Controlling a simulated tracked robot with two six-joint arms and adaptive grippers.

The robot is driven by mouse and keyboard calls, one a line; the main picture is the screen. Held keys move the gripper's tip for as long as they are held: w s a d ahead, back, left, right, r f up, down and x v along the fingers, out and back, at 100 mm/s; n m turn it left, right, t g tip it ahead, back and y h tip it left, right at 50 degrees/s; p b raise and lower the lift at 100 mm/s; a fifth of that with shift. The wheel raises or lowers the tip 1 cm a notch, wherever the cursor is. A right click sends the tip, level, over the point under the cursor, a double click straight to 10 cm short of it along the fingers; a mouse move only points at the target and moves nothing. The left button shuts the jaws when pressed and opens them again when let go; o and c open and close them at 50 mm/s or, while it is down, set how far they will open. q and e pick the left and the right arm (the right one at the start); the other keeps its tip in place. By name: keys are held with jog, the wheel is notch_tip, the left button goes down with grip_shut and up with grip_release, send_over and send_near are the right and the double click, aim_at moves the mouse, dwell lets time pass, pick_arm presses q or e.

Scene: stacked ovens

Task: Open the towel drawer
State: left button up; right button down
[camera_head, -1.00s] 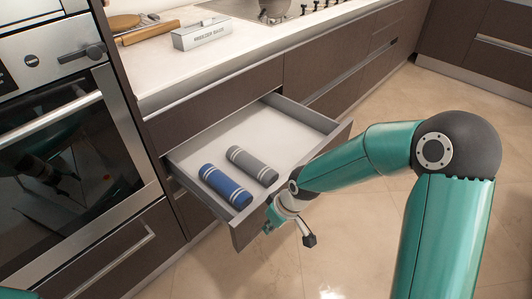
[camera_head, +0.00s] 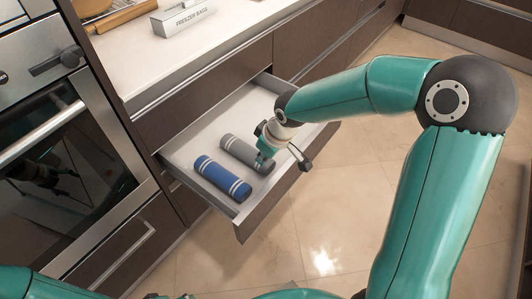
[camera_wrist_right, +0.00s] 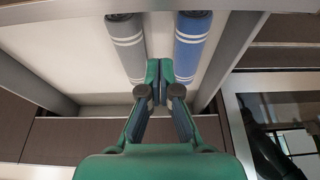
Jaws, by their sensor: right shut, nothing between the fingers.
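The towel drawer (camera_head: 262,106) stands pulled out from the cabinet, its inside showing. A blue rolled towel (camera_head: 222,177) and a grey rolled towel (camera_head: 245,154) lie side by side in it. My right gripper (camera_head: 264,156) is over the front part of the drawer, by the near end of the grey towel. In the right wrist view the gripper (camera_wrist_right: 166,72) is shut and empty, with the grey towel (camera_wrist_right: 127,45) and blue towel (camera_wrist_right: 193,45) beyond its tips. Only bits of my left arm (camera_head: 30,286) show at the bottom left; its fingers are not clear.
An oven (camera_head: 65,150) is left of the drawer. A freezer bags box (camera_head: 183,17) and a wooden board (camera_head: 120,14) are on the white counter (camera_head: 225,55) above. The tiled floor (camera_head: 330,215) in front is clear.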

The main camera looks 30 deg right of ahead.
pick_arm(q)
jog(key=shift+f+b, duration=0.4)
jog(key=shift+f, duration=0.2)
pick_arm(e)
jog(key=f, duration=0.1)
jog(key=s+f, duration=0.1)
jog(key=f, duration=0.1)
jog(key=s+d+f, duration=0.1)
jog(key=f, duration=0.1)
jog(key=shift+s+a, duration=0.15)
